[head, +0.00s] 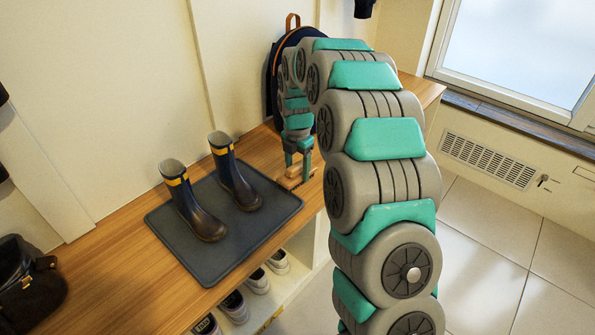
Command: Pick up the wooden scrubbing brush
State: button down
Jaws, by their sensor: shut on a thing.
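The wooden scrubbing brush (291,183) is a small light-brown block on the wooden bench top, just right of the dark boot mat. My gripper (299,175) points down over it and is shut on it. The fingers cover part of the brush. I cannot tell whether the brush still touches the bench.
A pair of dark boots with yellow bands (195,205) stands on the grey mat (167,224). A dark backpack (274,77) stands behind my arm. Shoes (257,281) sit in the cubbies below. A dark bag (30,285) is at the lower left. Tiled floor (500,235) is clear at right.

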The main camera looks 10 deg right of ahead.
aim_at(298, 164)
jog(key=shift+r, duration=1.7)
jog(key=shift+s+d, duration=0.25)
jog(key=shift+s, duration=0.6)
jog(key=s+d+r+b, duration=0.1)
jog(key=s+d, duration=0.3)
jog(key=s, duration=0.9)
jog(key=shift+s+d+r+b, duration=0.15)
jog(key=shift+s+b, duration=0.15)
jog(key=shift+b, duration=0.05)
